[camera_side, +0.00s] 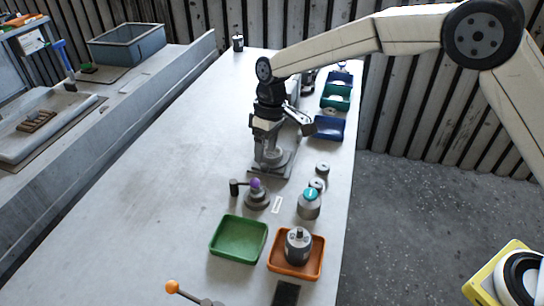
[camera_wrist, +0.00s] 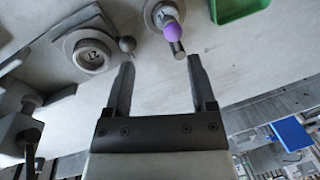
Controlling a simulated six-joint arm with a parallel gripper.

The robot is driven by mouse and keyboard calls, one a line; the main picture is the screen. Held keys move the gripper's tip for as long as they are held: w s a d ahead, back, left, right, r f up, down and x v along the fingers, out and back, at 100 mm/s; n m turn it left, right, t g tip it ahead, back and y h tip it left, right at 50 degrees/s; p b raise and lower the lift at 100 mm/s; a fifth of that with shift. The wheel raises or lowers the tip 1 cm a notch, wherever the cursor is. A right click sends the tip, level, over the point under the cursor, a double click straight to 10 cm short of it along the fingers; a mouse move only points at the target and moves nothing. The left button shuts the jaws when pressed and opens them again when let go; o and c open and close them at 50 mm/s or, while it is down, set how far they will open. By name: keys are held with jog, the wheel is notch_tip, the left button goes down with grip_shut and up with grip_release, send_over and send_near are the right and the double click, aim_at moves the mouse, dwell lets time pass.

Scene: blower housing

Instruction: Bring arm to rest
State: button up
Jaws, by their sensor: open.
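My gripper (camera_side: 268,155) hangs over the workbench, pointing down, in front of a grey fixture on a base plate (camera_side: 262,171). In the wrist view its two fingers stand wide apart with nothing between them (camera_wrist: 160,62). A small round fixture with a purple knob (camera_side: 255,184) stands on the bench nearer the side camera. In the wrist view the purple knob (camera_wrist: 172,33) lies just beyond the fingertips, apart from them. A round grey part marked 12 (camera_wrist: 92,55) sits to the left of the fingers there.
A green tray (camera_side: 238,239) looks empty. An orange tray (camera_side: 273,268) holds a grey cylindrical part (camera_side: 298,246). A teal-topped part (camera_side: 309,203) stands nearby. Blue (camera_side: 329,128) and dark green (camera_side: 336,97) bins line the right edge. The bench's left side (camera_side: 180,180) is clear.

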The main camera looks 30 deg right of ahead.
jog(key=s+d+r+m+t+h, duration=0.1)
jog(key=s+d+m, duration=0.1)
jog(key=s+d, duration=0.35)
jog(key=s+d+m+t, duration=0.1)
jog(key=s+d+m, duration=0.15)
jog(key=d, duration=0.55)
jog(key=s+d+m, duration=0.1)
jog(key=s+d, duration=0.3)
jog(key=s, duration=0.3)
jog(key=s+d+f+m+t, duration=0.1)
jog(key=s+d, duration=0.3)
jog(key=s, duration=0.3)
jog(key=shift+s+f+t+h, duration=0.2)
jog(key=shift+s+t+h, duration=0.1)
jog(key=shift+h, duration=0.1)
